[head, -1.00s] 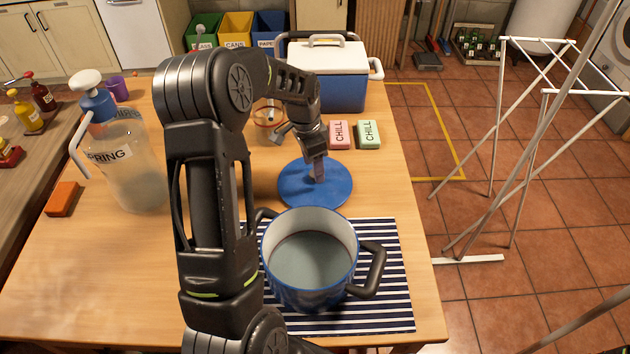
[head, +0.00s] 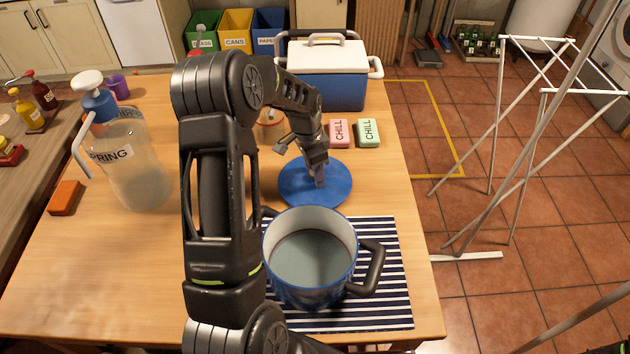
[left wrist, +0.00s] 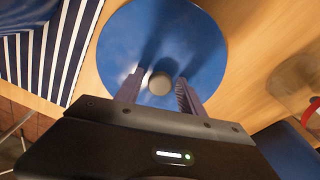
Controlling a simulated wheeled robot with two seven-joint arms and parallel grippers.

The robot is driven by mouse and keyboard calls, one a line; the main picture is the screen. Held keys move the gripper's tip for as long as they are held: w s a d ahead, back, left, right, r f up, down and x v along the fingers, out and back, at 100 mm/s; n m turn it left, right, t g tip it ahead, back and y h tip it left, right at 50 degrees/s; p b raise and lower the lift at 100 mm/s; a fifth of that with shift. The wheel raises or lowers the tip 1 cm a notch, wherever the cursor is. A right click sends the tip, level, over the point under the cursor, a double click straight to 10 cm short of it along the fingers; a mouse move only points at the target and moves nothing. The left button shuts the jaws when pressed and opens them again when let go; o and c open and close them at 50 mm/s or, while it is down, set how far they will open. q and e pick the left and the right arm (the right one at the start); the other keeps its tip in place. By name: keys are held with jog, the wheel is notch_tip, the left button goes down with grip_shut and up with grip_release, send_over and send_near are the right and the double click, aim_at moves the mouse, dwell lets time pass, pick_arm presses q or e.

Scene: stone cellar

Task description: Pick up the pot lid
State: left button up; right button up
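The pot lid (head: 298,190) is a round blue disc lying flat on the wooden table, just behind the pot. The left wrist view shows the lid (left wrist: 203,50) with its round grey knob (left wrist: 160,83) near the middle. My left gripper (head: 320,178) points down over the lid. In the left wrist view its two fingers (left wrist: 158,92) stand apart, one on each side of the knob, with gaps visible. The blue pot (head: 313,293) with black handles stands open on a striped mat (head: 398,290).
A blue and white cooler (head: 340,88) stands at the back. A large water jug (head: 137,165) and an orange block (head: 64,198) are at left.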

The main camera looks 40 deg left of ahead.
pick_arm(q)
grip_shut()
jog(key=shift+r, duration=0.1)
dwell(0.6)
notch_tip(320, 180, up, 10)
jog(key=shift+f+b, duration=0.2)
jog(key=shift+b, duration=0.8)
jog(key=shift+r, duration=0.15)
